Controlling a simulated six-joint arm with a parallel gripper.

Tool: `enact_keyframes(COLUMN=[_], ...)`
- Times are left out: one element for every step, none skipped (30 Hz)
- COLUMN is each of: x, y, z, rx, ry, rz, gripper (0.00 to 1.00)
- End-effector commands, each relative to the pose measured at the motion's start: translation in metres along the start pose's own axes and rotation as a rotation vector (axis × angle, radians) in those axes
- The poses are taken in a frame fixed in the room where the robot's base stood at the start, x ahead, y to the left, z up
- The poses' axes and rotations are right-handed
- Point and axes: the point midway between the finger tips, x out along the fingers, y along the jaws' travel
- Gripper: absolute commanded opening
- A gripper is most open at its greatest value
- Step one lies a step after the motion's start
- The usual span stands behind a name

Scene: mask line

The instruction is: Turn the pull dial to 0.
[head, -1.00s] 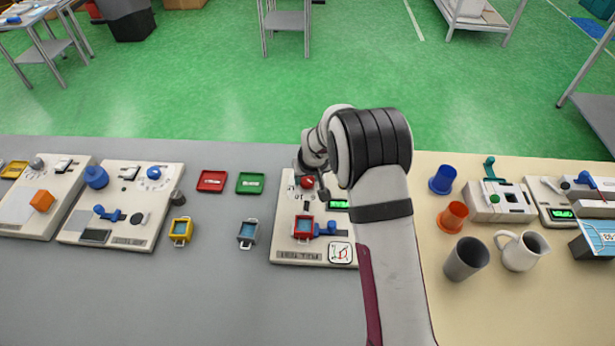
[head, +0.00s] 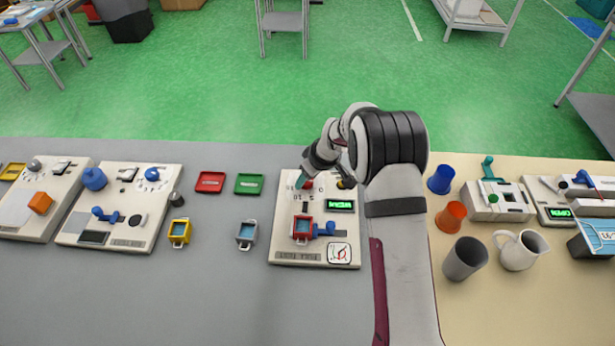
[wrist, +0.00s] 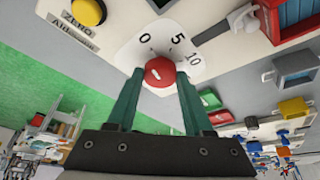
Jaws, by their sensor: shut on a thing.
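The pull dial is a red round knob (wrist: 160,72) on a white plate (wrist: 133,51) marked 0, 5 and 10. A small white mark shows on the knob, but I cannot tell exactly which number it points at. My gripper (wrist: 159,82) has its two green fingers closed on the knob's sides in the wrist view. In the head view the red knob (head: 308,184) is partly hidden by my gripper (head: 301,181). The knob sits at the back of the pull test board (head: 283,228).
A yellow button (wrist: 88,12) labelled ZERO is beside the dial. A lit green display (head: 341,206), a red block-like fixture (head: 303,229) and a blue lever (head: 325,230) are on the same board. Red (head: 210,182) and green (head: 249,184) trays lie to the left.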

Motion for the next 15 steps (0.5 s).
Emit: enact_keyframes(x=[0.0000, 0.0000, 0.0000, 0.0000, 0.0000, 0.0000, 0.0000, 0.0000, 0.0000, 0.0001, 0.0001, 0.0001, 0.0001, 0.0001, 0.0001], y=[-0.0003, -0.0003, -0.0004, -0.0004, -0.0004, -0.0004, -0.0004, -0.0004, -0.0003, -0.0003, -0.0003, -0.0003, -0.0003, -0.0003, -0.0002], z=[0.0007, 0.0007, 0.0007, 0.0008, 0.0008, 0.0008, 0.0008, 0.0008, 0.0008, 0.0008, 0.0008, 0.0008, 0.0008, 0.0008, 0.0007], rx=[-0.002, -0.003, -0.004, -0.004, -0.004, -0.004, -0.004, -0.004, -0.004, -0.004, -0.004, -0.004, -0.004, -0.004, -0.004], ry=[-0.002, -0.002, -0.002, -0.002, -0.002, -0.002, -0.002, -0.002, -0.002, -0.002, -0.002, -0.002, -0.002, -0.002, -0.002], rz=[-0.002, -0.003, -0.003, -0.003, -0.003, -0.003, -0.003, -0.003, -0.003, -0.003, -0.003, -0.002, -0.002, -0.002, -0.002], gripper=[0.00, 0.00, 0.00, 0.00, 0.00, 0.00, 0.00, 0.00, 0.00, 0.00, 0.00, 0.59, 0.64, 0.69, 0.77])
